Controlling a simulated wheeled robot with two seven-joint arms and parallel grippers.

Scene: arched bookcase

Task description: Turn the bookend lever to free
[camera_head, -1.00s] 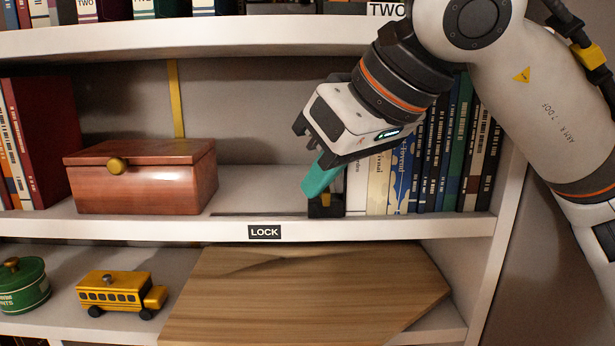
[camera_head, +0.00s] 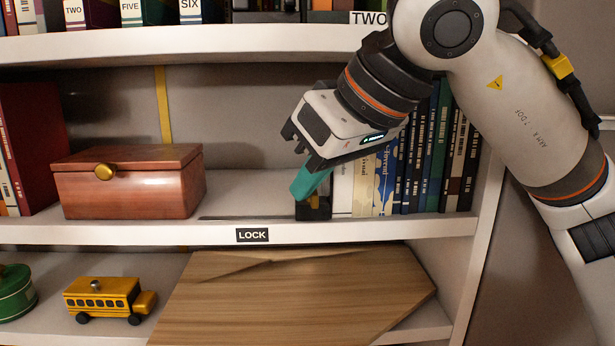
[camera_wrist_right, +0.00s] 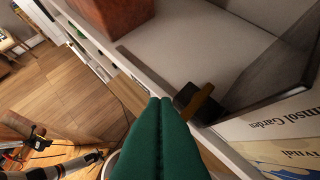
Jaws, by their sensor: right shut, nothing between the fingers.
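The black bookend (camera_head: 318,208) stands on the middle shelf at the left end of a row of books. Its dark upright plate (camera_wrist_right: 275,75) shows in the right wrist view. A brownish lever (camera_wrist_right: 198,102) shows at a small black block near the shelf's front edge. My right gripper (camera_head: 299,196) has teal fingers, shut and empty, just in front of the bookend. In the wrist view its fingertips (camera_wrist_right: 160,100) are close to the block and lever; I cannot tell whether they touch. The fingers partly hide the bookend in the head view. My left gripper is not in view.
A LOCK label (camera_head: 252,235) is on the shelf's front edge. A reddish wooden box (camera_head: 125,190) stands left on this shelf, with free room between it and the bookend. Books (camera_head: 425,160) fill the right side. Below are a yellow toy bus (camera_head: 105,298) and a wooden board (camera_head: 290,300).

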